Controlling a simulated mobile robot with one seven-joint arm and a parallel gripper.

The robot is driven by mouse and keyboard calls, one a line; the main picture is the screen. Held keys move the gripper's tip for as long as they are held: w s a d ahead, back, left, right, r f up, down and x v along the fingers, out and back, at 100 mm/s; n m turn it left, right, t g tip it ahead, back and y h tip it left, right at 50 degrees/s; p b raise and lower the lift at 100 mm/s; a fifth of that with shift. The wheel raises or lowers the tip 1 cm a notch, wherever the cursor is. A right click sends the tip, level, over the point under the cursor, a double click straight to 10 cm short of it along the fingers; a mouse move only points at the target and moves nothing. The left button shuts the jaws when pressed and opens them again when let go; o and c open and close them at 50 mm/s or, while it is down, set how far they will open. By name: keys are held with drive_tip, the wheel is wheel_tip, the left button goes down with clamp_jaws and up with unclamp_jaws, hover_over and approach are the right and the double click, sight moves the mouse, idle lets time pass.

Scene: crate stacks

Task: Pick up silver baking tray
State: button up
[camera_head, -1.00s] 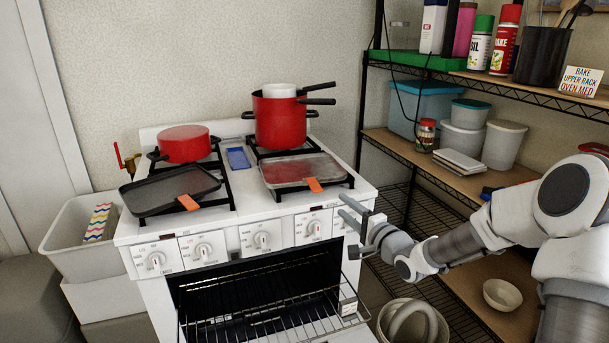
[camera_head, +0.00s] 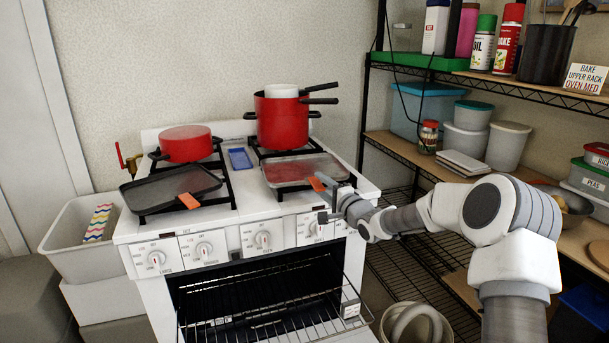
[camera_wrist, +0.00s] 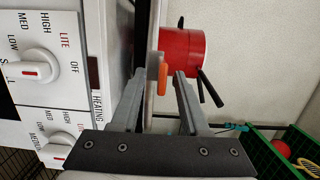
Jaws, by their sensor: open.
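The silver baking tray (camera_head: 290,170) lies flat on the right burners of the white stove, with an orange tab (camera_head: 317,184) at its front edge and a red reflection on its surface. My gripper (camera_head: 322,199) is open at the tray's front right corner, by the tab. In the wrist view, the gripper (camera_wrist: 160,75) has one finger on each side of the orange tab (camera_wrist: 162,80) and the tray's thin edge, which shows nearly edge-on. I cannot tell whether a finger touches the tray.
A dark tray (camera_head: 165,186) with another orange tab lies on the left burners. A red pot (camera_head: 281,122) with black handles stands close behind the silver tray; a red pan (camera_head: 186,144) is at back left. The oven (camera_head: 270,290) is open below. A shelf rack (camera_head: 405,150) stands right.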

drive_tip(key=shift+w+a, duration=0.3)
drive_tip(key=shift+w, duration=0.1)
clamp_jaws()
idle(0.9)
drive_tip(key=shift+r, duration=0.1)
